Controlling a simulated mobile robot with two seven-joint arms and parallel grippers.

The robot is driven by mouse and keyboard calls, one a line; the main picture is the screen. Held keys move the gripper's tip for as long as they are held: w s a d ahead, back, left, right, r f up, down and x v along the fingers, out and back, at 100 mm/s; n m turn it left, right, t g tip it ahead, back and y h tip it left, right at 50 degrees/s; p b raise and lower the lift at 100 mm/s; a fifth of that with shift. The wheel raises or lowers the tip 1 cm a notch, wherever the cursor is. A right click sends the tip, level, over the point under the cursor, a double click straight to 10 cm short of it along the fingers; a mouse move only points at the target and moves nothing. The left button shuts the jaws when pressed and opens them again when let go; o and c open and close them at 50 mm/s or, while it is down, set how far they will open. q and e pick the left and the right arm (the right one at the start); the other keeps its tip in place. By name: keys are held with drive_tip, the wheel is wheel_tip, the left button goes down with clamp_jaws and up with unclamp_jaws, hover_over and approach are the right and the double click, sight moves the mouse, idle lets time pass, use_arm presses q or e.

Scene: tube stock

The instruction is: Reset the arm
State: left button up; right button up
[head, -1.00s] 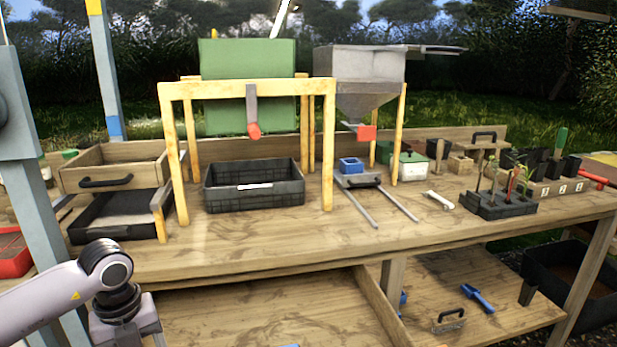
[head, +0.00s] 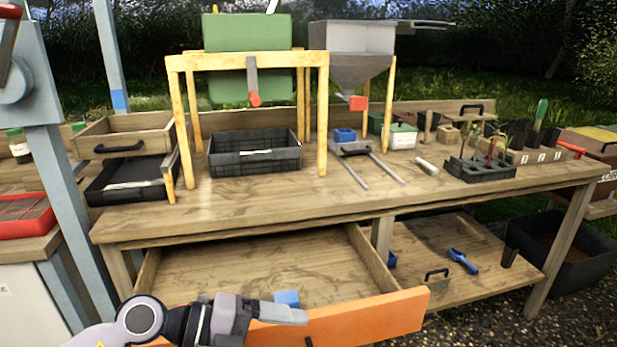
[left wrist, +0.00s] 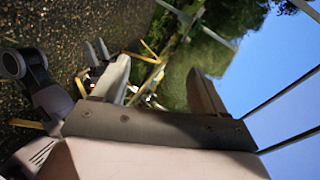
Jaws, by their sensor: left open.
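My left gripper (head: 285,312) is in the lower part of the head view, in front of the open drawer (head: 365,322) with the orange front. The left wrist view shows its two fingers (left wrist: 160,85) spread apart with nothing between them. The gripper is empty and apart from the bench items. The fingers point right in the head view. My right gripper does not show clearly in any view.
The wooden bench (head: 300,205) carries a black crate (head: 255,165) under a yellow frame. A blue scoop (head: 462,261) lies on the lower shelf. A red tray (head: 25,228) stands at left.

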use_arm(q)
wheel_tip(320, 180, up, 10)
drive_tip(key=w+a+n+t+h, duration=0.2)
drive_tip(key=w+a+n+t, duration=0.1)
drive_tip(key=n+t, duration=1.05)
drive_tip(key=a+f+n+t+y, duration=0.2)
drive_tip(key=a+f+n+y, duration=0.6)
drive_tip(key=a+n+y, duration=0.5)
drive_tip(key=s+a+f+n+g+y, duration=0.35)
drive_tip(key=s+f+g, duration=0.25)
drive_tip(key=s+f, duration=0.3)
drive_tip(key=s+f+g, duration=0.8)
drive_tip(key=s, duration=0.6)
drive_tip(key=w+d+f+m+t+h+p, duration=0.1)
drive_tip(key=w+d+f+t+h+p, duration=0.2)
drive_tip(key=w+f+t+p, duration=0.1)
drive_tip(key=shift+w+t+p, duration=0.7)
drive_tip(key=shift+w+t, duration=0.55)
drive_tip(key=shift+t, duration=0.2)
drive_tip(key=shift+d, duration=0.1)
